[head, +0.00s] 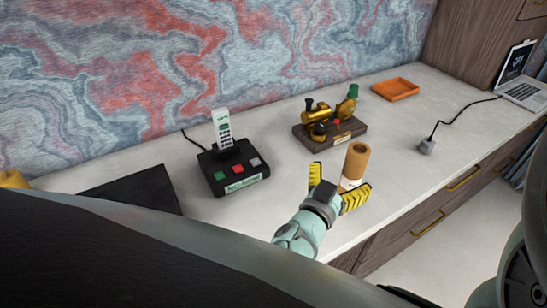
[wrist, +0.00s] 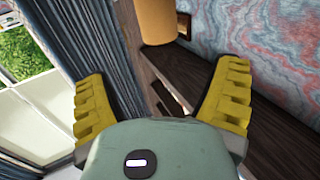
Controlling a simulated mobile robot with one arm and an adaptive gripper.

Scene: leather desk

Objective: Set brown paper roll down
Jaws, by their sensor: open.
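The brown paper roll (head: 356,160) stands upright on the pale desktop near its front edge, with a white band low on its side. My gripper (head: 336,182) is open, its two yellow-padded fingers spread on the near side of the roll. The right finger hides part of the roll's base. In the wrist view the roll (wrist: 157,22) shows at the top, beyond the open fingers (wrist: 161,72), with a gap between. I see nothing held between the fingers.
A brass model on a wooden base (head: 331,132) stands behind the roll. A black phone dock (head: 233,170) with a handset is to the left. An orange tray (head: 395,89), a cable plug (head: 427,147) and a laptop (head: 524,90) lie right. The desktop (head: 400,170) right of the roll is clear.

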